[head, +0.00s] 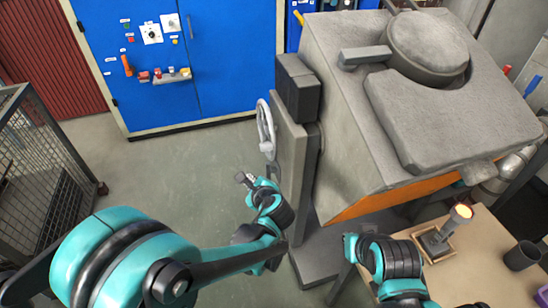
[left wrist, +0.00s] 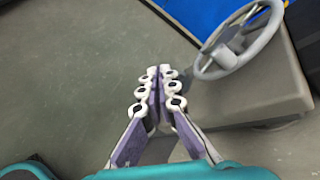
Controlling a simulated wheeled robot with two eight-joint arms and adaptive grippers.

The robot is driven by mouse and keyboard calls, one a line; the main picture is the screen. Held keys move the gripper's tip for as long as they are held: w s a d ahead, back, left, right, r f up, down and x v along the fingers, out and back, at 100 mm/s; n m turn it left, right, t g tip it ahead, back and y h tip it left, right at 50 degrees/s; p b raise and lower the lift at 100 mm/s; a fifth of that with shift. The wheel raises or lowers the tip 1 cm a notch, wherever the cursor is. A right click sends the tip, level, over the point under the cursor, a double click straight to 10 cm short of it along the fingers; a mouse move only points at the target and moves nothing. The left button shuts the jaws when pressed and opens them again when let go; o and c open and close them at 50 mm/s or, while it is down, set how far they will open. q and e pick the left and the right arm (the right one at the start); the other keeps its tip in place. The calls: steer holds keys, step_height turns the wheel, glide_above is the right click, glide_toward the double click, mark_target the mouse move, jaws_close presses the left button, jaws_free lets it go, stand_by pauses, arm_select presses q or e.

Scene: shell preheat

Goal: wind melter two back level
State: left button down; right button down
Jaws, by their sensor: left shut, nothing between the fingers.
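The large grey melter (head: 345,115), with a round lid on top, stands right of centre in the head view. Its body looks slanted against its upright stand, but how far it tilts I cannot tell. A handwheel (head: 266,130) sits on the left side of its stand. The handwheel also shows at upper right in the left wrist view (left wrist: 225,57). My left gripper (head: 242,177) is shut and empty, below and left of the handwheel and apart from it. Its fingers meet in the left wrist view (left wrist: 158,75). My right arm shows at lower right; its fingers are not clear.
A blue cabinet (head: 235,60) with switches and knobs stands at the back. A wire cage (head: 60,190) is at left. A bench (head: 470,270) at lower right holds a small glowing-topped device (head: 440,235) and a dark cup (head: 522,256). The floor between cage and melter is clear.

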arm_select(q)
steer(key=w+d+f+m+t, duration=0.2)
steer(key=d+f+m+t, duration=0.25)
steer(key=d+m, duration=0.6)
steer(key=b, duration=0.2)
glide_toward(274, 158)
steer(key=w+a, duration=0.2)
steer(key=w, duration=0.1)
steer(key=r, duration=0.1)
steer(key=w+r, duration=0.1)
steer(key=r, duration=0.1)
steer(key=shift+w+a+r, duration=0.15)
steer(key=shift+w+a, duration=0.25)
steer(key=shift+d+r+g, duration=0.1)
steer(key=shift+g, duration=0.15)
